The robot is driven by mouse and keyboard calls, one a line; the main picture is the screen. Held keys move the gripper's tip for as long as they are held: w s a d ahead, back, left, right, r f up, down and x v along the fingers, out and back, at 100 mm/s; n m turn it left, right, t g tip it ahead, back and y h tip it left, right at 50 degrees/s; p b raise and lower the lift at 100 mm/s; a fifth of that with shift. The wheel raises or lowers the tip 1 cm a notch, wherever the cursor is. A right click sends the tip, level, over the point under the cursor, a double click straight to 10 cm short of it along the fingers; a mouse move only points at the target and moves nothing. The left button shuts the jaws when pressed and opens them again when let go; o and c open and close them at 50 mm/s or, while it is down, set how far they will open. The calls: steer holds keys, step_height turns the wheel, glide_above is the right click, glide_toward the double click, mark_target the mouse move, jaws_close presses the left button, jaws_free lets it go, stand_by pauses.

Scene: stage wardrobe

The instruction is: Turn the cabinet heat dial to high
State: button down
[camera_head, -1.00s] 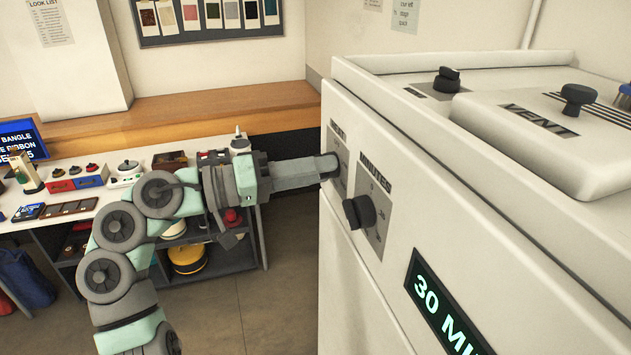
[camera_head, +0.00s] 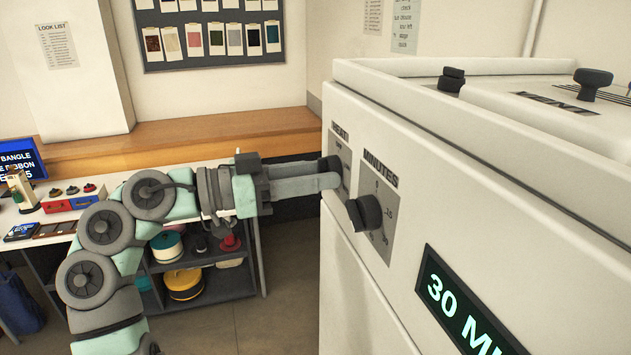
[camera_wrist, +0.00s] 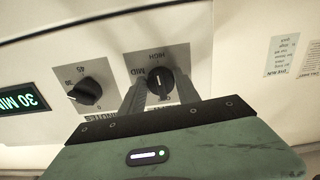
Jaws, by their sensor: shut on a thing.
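The cabinet's heat dial (camera_wrist: 160,84) is a dark round knob on a grey plate with HIGH, MID and other partly covered marks. In the head view the dial (camera_head: 333,164) shows as a dark edge at the fingertips. My gripper (camera_head: 328,174) reaches the cabinet front from the left, and its jaws are shut on the dial. In the wrist view the gripper's (camera_wrist: 149,98) grey fingers reach up to the dial and hide part of its plate. A pale mark on the knob points roughly upward in that view; its exact setting is unclear.
The minutes dial (camera_head: 366,212) sits beside the heat dial, close to my fingers. A green-lit display (camera_head: 463,305) reads 30 MIN. Black knobs (camera_head: 451,79) stand on the cabinet's top. A shelf unit with a yellow round container (camera_head: 184,283) stands behind my arm.

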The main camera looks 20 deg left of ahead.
steer(key=shift+m, duration=0.6)
steer(key=c, duration=0.9)
jaws_free()
steer(key=v, duration=1)
steer(key=shift+s+a, duration=0.2)
steer(key=shift+a, duration=0.1)
